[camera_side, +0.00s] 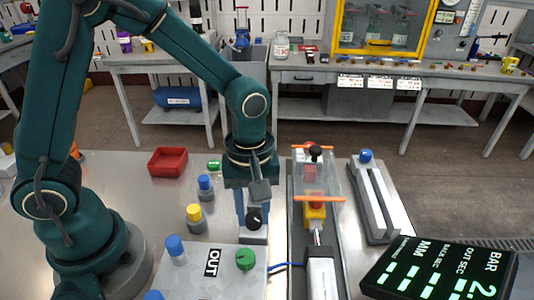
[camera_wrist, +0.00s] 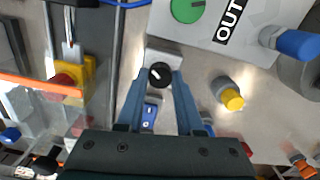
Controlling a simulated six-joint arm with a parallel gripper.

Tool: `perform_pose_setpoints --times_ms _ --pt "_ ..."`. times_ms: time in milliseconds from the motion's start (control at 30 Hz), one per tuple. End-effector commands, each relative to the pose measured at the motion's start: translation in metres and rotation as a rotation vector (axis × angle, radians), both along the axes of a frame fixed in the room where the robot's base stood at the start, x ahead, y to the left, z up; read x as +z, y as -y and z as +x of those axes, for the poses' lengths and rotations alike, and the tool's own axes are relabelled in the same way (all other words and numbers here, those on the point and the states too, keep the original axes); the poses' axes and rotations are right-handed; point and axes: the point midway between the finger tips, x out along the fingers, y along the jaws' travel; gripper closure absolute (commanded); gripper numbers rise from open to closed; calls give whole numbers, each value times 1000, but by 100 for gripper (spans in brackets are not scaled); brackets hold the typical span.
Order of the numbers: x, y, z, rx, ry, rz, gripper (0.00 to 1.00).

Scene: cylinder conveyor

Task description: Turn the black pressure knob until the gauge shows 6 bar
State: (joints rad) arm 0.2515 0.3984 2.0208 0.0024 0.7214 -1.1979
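The black knob (camera_side: 253,218) with a white mark sits on a small light block on the table. In the wrist view the knob (camera_wrist: 160,75) lies between the blue fingertips of my gripper (camera_wrist: 160,83). In the side view my gripper (camera_side: 247,212) points down, with a blue finger beside the knob. Whether the fingers touch the knob is unclear. The gauge is a dark display (camera_side: 440,270) with green digits, at the lower right of the side view. Its BAR reading begins with 2, and the rest is cut off by the picture edge.
A grey panel (camera_side: 215,285) with a green knob (camera_side: 245,259) and an OUT label stands in front. Yellow (camera_side: 194,213) and blue (camera_side: 205,184) buttons are on the left. A guarded conveyor (camera_side: 296,222) runs on the right. A red tray (camera_side: 167,162) lies further back.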

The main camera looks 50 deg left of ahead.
Motion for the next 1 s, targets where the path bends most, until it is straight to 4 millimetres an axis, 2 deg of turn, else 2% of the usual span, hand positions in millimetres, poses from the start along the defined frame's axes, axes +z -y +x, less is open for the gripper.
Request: perform_pose_setpoints --times_ms 467,667,1000 --pt "0 0 0 -63 -1 -1 100" --pt "0 0 0 -192 -2 -2 100" --pt "1 1 -1 -507 -3 -3 100"
